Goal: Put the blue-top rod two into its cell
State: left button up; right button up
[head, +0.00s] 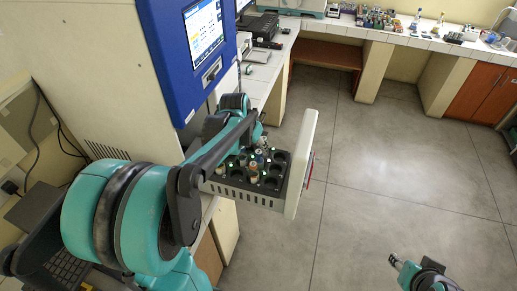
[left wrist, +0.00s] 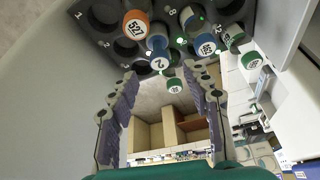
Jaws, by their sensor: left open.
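The blue-top rod two (left wrist: 158,62), its blue-rimmed cap marked "2", shows in the left wrist view at the tray's edge. The cap lies between the fingertips of my left gripper (left wrist: 160,72), which is open, with a gap on each side. In the head view my left gripper (head: 262,145) is over the dark rack tray (head: 232,182), and its fingers are hard to make out. Other rods stand in the tray: an orange-top one (left wrist: 136,26), a blue-top one (left wrist: 205,45) and several green-top ones (left wrist: 251,60). Part of my right arm shows at the lower right; its jaw state is unclear.
The tray has several empty cells, with printed numbers beside them. A white drawer front (head: 304,165) closes its right side. The blue incubator panel with a screen (head: 203,33) rises behind. A bench with lab items (head: 395,32) runs along the back. The floor at right is clear.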

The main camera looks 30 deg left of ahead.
pick_arm(q)
jog(key=s+d+r+t, duration=0.2)
jog(key=s+d, duration=1.4)
jog(key=shift+s+r+t, duration=0.2)
jog(key=shift+s+t, duration=0.05)
jog(key=shift+t, duration=0.05)
jog(key=shift+f, duration=0.1)
